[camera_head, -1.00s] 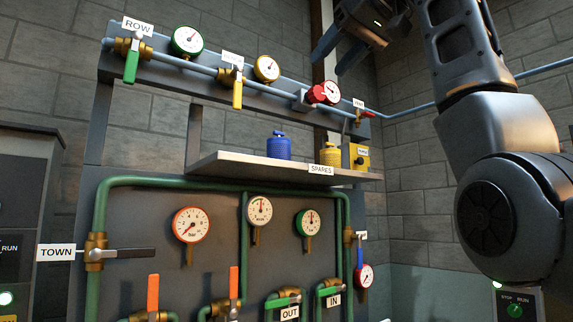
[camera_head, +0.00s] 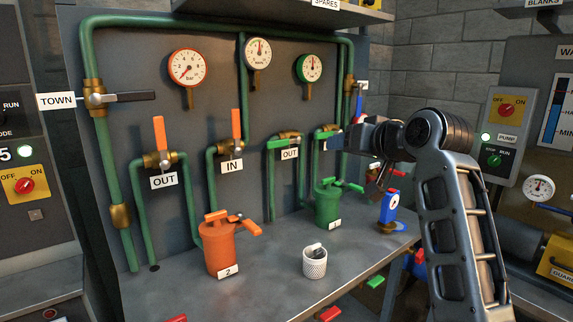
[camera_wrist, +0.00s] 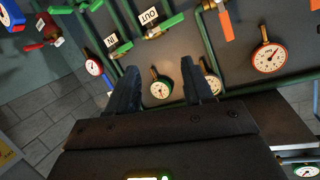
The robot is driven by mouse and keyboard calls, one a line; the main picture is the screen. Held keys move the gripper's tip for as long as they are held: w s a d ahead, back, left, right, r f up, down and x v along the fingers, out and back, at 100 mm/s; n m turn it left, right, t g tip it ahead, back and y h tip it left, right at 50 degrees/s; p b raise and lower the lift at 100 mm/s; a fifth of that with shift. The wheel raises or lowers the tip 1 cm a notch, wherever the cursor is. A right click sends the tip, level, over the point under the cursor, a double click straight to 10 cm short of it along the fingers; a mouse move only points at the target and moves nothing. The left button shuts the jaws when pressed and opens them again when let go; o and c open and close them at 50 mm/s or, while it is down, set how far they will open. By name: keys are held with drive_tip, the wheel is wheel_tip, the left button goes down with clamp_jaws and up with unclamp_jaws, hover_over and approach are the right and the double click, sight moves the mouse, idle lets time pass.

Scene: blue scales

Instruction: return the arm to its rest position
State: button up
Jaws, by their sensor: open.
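My arm is folded at the right of the head view. Its upper part points left, toward the pipe panel. My gripper (camera_head: 342,141) shows at its end, in front of the right part of the panel near the green-handled valves. In the wrist view my gripper (camera_wrist: 158,76) has its two dark fingers spread apart. Nothing is between them but the panel behind, with a green-rimmed gauge (camera_wrist: 160,88) partly framed by the fingers. Whether a fingertip touches a pipe or valve cannot be told.
An orange canister (camera_head: 219,250), a green canister (camera_head: 328,207), a white perforated cup (camera_head: 315,265) and a blue gauge device (camera_head: 389,207) stand on the bench (camera_head: 265,290). Green pipes with orange-handled valves line the panel. A pump control box (camera_head: 505,135) is right of my arm.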

drive_tip(key=s+d+f+m+h, duration=0.1)
drive_tip(key=s+d+f, duration=0.1)
drive_tip(key=s+f, duration=0.5)
drive_tip(key=s+d+f+m+h, duration=0.1)
drive_tip(key=s+f, duration=0.1)
drive_tip(key=f, duration=1)
drive_tip(key=s+d+f+h, duration=0.1)
drive_tip(key=s+d+f, duration=0.1)
drive_tip(key=s+f, duration=0.55)
drive_tip(key=s+d+f+h, duration=0.1)
drive_tip(key=s+f, duration=0.4)
drive_tip(key=s, duration=0.5)
drive_tip(key=s+d+f+t+h, duration=0.1)
drive_tip(key=s+d, duration=0.2)
drive_tip(key=s, duration=1.7)
drive_tip(key=r+v, duration=0.2)
drive_tip(key=v, duration=1.3)
drive_tip(key=shift+a+r+n+h, duration=0.3)
drive_tip(key=shift+a+r+h, duration=0.1)
drive_tip(key=shift+r, duration=0.1)
